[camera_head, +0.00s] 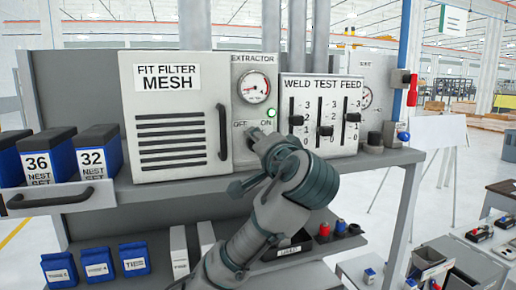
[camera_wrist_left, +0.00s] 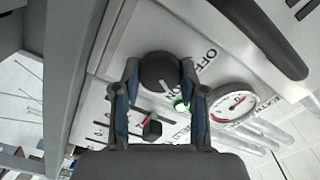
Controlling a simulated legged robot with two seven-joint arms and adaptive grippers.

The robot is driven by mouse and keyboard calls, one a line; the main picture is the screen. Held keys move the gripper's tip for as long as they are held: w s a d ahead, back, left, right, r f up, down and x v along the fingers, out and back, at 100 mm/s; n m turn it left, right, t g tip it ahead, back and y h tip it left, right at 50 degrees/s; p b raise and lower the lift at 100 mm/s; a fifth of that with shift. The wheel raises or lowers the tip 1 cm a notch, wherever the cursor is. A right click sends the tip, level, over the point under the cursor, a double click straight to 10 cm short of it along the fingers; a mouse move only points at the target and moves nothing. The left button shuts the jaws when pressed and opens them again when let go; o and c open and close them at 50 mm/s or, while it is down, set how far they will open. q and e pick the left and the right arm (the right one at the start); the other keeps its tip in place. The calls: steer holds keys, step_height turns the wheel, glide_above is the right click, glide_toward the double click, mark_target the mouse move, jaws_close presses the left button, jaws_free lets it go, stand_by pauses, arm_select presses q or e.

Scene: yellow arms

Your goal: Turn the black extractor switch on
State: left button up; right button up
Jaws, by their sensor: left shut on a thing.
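The black extractor switch (camera_wrist_left: 159,71) is a round knob on the pale extractor panel, below the gauge and by the OFF and ON labels. In the left wrist view it sits between the two fingers of my left gripper (camera_wrist_left: 160,66), which is shut on it. A white mark shows on the knob's lower part in that view. A green light (camera_head: 271,112) beside the ON label is lit; it also shows in the left wrist view (camera_wrist_left: 181,106). In the head view my left gripper (camera_head: 259,138) hides the knob. My right gripper is in neither view.
The extractor gauge (camera_head: 255,86) is above the switch. The filter box handle (camera_head: 222,132) is close on the left, and the weld test feed sliders (camera_head: 325,130) close on the right. Blue boxes (camera_head: 97,155) stand on the shelf at left.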

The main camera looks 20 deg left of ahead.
arm_select(q)
steer(key=shift+m, duration=1.5)
steer(key=o, duration=1.1)
steer(key=shift+w+d+f, duration=0.1)
steer(key=shift+w, duration=0.05)
steer(key=shift+o, duration=0.2)
steer(key=shift+w+d, duration=0.1)
steer(key=v, duration=1.2)
steer(key=shift+d, duration=0.25)
